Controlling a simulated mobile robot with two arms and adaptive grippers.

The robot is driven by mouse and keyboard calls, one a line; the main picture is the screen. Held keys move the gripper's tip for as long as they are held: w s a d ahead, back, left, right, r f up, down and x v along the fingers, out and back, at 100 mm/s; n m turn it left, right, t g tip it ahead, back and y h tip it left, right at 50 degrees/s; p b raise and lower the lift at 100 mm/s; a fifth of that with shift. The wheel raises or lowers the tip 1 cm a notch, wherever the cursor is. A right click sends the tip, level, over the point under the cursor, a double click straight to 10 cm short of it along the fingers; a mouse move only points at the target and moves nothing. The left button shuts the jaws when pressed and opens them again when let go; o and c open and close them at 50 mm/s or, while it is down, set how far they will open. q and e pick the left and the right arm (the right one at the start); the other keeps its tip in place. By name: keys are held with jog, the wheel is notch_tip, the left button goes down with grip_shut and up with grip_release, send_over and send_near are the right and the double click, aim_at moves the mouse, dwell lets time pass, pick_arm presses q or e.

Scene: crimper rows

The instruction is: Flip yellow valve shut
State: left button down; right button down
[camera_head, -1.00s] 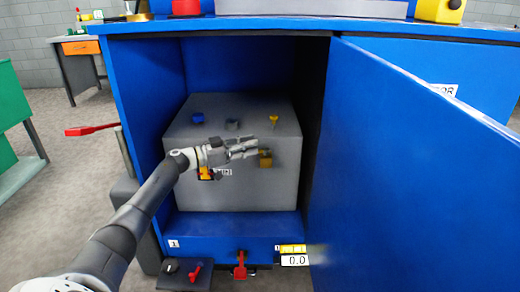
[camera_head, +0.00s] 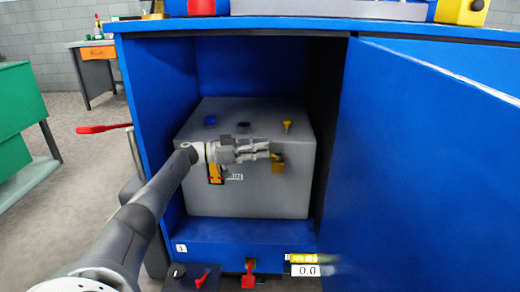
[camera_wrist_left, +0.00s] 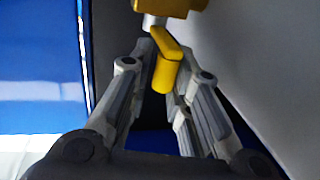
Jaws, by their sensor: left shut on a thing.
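The yellow valve (camera_head: 279,164) is on the front of the grey box, inside the open blue cabinet. My left gripper (camera_head: 268,150) reaches in from the left and its fingertips are at the valve. In the left wrist view the valve's yellow handle (camera_wrist_left: 163,76) sits between the two fingers of the left gripper (camera_wrist_left: 160,78), which are shut on it. The yellow valve body (camera_wrist_left: 172,6) shows at the top edge there. Part of the handle is hidden by the fingers in the head view. My right gripper is not in view.
The grey box (camera_head: 245,200) has blue, dark and yellow fittings on top. The open blue door (camera_head: 430,170) fills the right side. A red lever (camera_head: 103,129) sticks out left of the cabinet.

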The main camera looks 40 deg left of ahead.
pick_arm(q)
jog(key=shift+w+a+r+t, duration=0.1)
jog(key=shift+a+r+t, duration=0.2)
jog(key=shift+a+r, duration=0.1)
jog(key=c, duration=1.5)
grip_release()
jog(key=shift+c, duration=0.2)
jog(key=shift+o, duration=0.6)
jog(key=shift+f, duration=0.15)
jog(key=shift+d+f, duration=0.1)
jog(key=shift+f, duration=0.05)
jog(key=v, duration=0.7)
